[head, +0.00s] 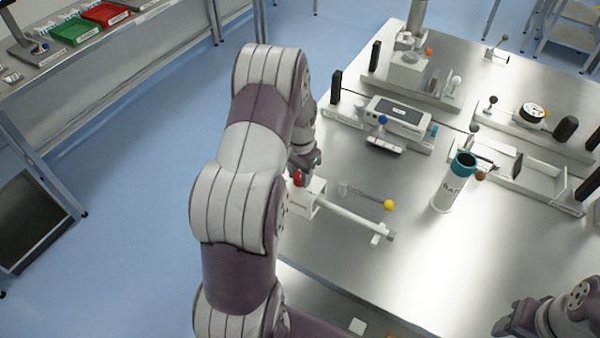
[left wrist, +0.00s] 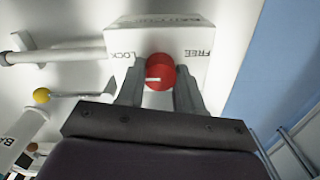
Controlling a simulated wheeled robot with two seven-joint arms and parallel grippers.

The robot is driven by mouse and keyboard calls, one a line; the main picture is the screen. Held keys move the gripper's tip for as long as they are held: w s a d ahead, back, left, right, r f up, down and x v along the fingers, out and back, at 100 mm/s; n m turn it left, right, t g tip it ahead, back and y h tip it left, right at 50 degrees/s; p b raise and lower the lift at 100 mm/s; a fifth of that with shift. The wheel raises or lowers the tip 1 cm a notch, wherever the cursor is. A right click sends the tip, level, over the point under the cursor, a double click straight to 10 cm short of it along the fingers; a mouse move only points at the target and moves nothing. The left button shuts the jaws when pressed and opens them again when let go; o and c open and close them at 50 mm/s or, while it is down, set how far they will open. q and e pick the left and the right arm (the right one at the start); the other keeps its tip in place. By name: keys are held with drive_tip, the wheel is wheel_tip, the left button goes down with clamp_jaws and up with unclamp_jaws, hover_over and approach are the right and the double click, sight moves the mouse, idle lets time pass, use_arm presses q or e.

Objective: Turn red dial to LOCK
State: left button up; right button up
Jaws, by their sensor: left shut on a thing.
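The red dial (left wrist: 160,72) sits on the face of a white block (left wrist: 185,42). In the left wrist view LOCK is printed left of the dial and FREE right of it. A short white mark on the dial lies nearly level, on its left part. My left gripper (left wrist: 159,88) has a finger on each side of the dial and is shut on it. In the head view the red dial (head: 298,179) shows at the block's upper left, partly hidden by my left arm. My right gripper (head: 510,321) is at the lower right, away from the block; its opening is unclear.
A white roller (head: 350,220) extends right from the block. A yellow-knobbed lever (head: 389,205) lies beside it. A white canister with a teal top (head: 455,183) stands to the right. Other fixtures, including a box with a display (head: 398,115), fill the far table.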

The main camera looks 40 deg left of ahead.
sight(300, 175)
use_arm(q)
drive_tip(key=o, duration=1)
drive_tip(key=shift+r, duration=0.3)
wheel_tip(300, 175, up, 8)
drive_tip(key=shift+r+b, duration=0.1)
drive_tip(key=shift+b, duration=1.05)
wheel_tip(300, 175, up, 4)
drive_tip(key=shift+p, duration=0.5)
